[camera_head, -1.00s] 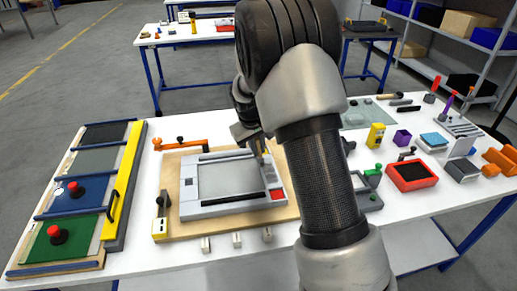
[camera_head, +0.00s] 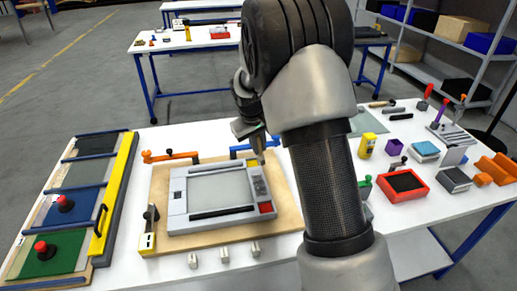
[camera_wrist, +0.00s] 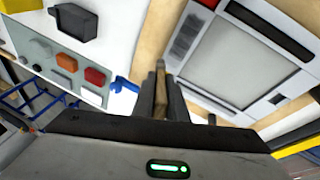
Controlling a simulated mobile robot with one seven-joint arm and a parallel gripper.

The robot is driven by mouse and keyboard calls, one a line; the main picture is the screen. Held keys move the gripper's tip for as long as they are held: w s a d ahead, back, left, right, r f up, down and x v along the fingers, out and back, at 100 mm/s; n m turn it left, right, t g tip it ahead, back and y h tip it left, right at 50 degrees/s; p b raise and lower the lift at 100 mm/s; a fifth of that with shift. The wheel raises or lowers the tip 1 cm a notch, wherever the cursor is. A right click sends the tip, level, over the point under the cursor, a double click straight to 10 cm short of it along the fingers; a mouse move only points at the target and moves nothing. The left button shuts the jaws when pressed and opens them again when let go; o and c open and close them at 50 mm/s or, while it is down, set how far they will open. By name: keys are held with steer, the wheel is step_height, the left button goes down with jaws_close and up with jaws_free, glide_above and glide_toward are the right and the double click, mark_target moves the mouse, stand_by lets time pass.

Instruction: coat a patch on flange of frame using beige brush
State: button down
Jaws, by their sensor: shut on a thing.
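The light grey frame (camera_head: 178,207) lies flat on a wooden board, with a grey panel inside its flange. Its right flange carries a darker grey patch (camera_head: 260,187) and a red square (camera_head: 266,207). My gripper (camera_head: 258,150) is over the frame's upper right corner. It is shut on the beige brush (camera_head: 262,159), which points down. In the wrist view, the brush (camera_wrist: 161,90) stands between the dark fingers, beside the frame (camera_wrist: 228,107). The red square and dark grey patch (camera_wrist: 187,38) also show there. Whether the brush tip touches the flange is unclear.
An orange clamp (camera_head: 170,156) and a blue clamp (camera_head: 240,147) sit at the board's back edge; a yellow clamp (camera_head: 149,230) stands at its left. A rack of coloured panels (camera_head: 75,205) lies left. My arm hides part of the right side, where several small objects stand.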

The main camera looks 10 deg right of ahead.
mark_target(258, 136)
steer(key=shift+r+p, duration=0.8)
steer(key=shift+r, duration=0.95)
